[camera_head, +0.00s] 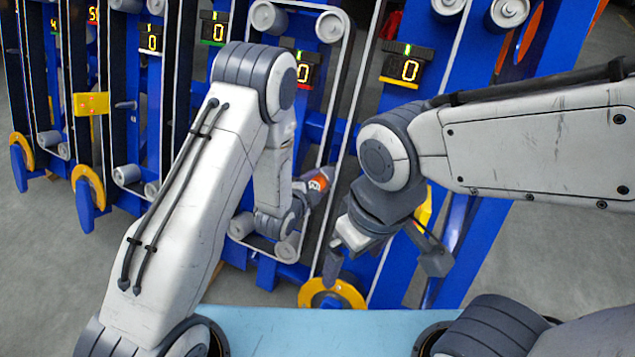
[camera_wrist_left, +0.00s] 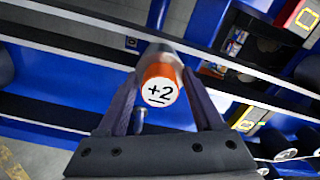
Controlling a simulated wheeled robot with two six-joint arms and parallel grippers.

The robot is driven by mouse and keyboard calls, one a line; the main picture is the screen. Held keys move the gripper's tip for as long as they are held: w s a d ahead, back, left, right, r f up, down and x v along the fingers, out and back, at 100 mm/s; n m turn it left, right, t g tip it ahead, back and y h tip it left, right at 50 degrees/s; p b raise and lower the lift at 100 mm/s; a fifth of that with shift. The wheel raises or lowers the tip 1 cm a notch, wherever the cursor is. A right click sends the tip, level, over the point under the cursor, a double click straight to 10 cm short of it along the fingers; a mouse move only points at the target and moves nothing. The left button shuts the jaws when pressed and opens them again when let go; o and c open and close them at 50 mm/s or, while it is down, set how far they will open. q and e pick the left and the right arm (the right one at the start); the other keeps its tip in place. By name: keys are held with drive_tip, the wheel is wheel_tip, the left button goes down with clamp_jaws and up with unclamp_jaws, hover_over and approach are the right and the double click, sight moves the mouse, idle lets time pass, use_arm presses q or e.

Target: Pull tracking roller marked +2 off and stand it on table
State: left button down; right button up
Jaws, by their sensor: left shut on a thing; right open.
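The tracking roller marked +2 (camera_wrist_left: 160,91) has an orange end band and a white face in the left wrist view. Its orange end also shows in the head view (camera_head: 318,183), in front of the belt frame. My left gripper (camera_wrist_left: 163,105) has its two fingers on either side of the roller and is shut on it. The roller's grey body runs back toward the blue frame; I cannot tell whether it is still seated there. My right gripper (camera_head: 385,262) is open and empty, lower and to the right. The light blue table (camera_head: 300,330) lies at the bottom.
The blue harvester chassis (camera_head: 320,125) with belts, grey rollers and several digit displays (camera_head: 410,69) fills the back. Yellow ring parts (camera_head: 333,294) sit low along it, one just behind the table edge. The visible tabletop between my arm bases is clear.

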use_arm(q)
drive_tip(key=shift+p+v, duration=0.7)
drive_tip(key=shift+v, duration=1.85)
drive_tip(key=shift+w+d+r, duration=0.1)
drive_tip(key=w+a+r+n+t+y, duration=0.1)
drive_tip(key=w+a+r+n+y, duration=0.4)
drive_tip(key=a+r, duration=0.9)
wheel_tip(320, 180, up, 14)
drive_tip(key=a+p, duration=0.1)
drive_tip(key=p, duration=1.3)
drive_tip(key=shift+w+m, duration=0.3)
drive_tip(key=shift+w, duration=0.2)
drive_tip(key=shift+f, duration=0.15)
